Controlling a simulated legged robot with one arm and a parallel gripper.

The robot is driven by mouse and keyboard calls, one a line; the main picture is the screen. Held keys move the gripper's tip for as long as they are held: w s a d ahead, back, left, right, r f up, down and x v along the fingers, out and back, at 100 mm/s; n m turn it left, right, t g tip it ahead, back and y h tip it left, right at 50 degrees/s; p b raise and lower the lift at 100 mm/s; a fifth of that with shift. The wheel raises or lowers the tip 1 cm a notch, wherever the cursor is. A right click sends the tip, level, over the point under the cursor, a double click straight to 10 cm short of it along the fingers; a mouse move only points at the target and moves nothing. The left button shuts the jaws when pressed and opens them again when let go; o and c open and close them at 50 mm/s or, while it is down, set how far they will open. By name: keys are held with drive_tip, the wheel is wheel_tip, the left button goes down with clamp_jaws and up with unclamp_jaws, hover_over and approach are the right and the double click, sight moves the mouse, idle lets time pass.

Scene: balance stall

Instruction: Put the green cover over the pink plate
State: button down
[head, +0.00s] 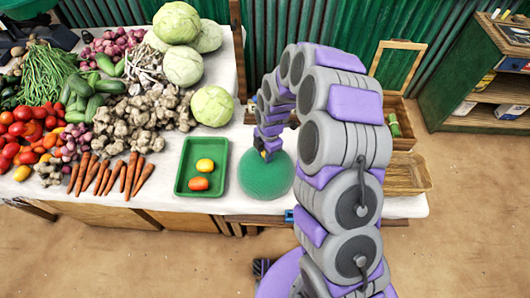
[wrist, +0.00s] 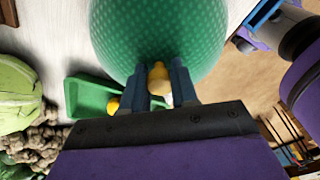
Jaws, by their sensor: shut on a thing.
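The green cover (head: 265,180) is a dome at the front edge of the white-clothed table, just right of the green tray. It fills the top of the wrist view (wrist: 158,30). My gripper (head: 267,153) is above the dome and shut on its small yellowish knob, which shows between the fingers in the wrist view (wrist: 158,78). I cannot tell whether the cover's rim touches the table. The pink plate is not visible in either view; whether it is under the cover cannot be seen.
The green tray (head: 182,185) holds a yellow and an orange-red vegetable, close left of the cover. Cabbages, ginger, carrots and tomatoes crowd the table's left side. Wooden crates (head: 408,172) stand right of my arm. A shelf (head: 485,85) is at the far right.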

drive_tip(key=shift+c, duration=1.1)
unclamp_jaws()
drive_tip(key=shift+r, duration=0.2)
drive_tip(key=shift+r+p, duration=1)
drive_tip(key=shift+r, duration=2.3)
drive_tip(key=shift+r, duration=0.1)
drive_tip(key=s+d+r+m, duration=0.3)
drive_tip(key=s+r+m, duration=0.3)
drive_tip(key=r, duration=0.4)
drive_tip(key=s+d+r+m, duration=0.3)
drive_tip(key=s+m, duration=0.3)
drive_tip(key=s, duration=0.2)
drive_tip(key=s+d+r+m, duration=0.4)
drive_tip(key=s+r+m, duration=0.1)
drive_tip(key=s, duration=0.4)
drive_tip(key=s+d+r+m+g+h, duration=0.1)
drive_tip(key=s+d+r+m, duration=0.3)
drive_tip(key=s+m, duration=0.4)
drive_tip(key=shift+s+r, duration=0.15)
drive_tip(key=shift+s, duration=0.5)
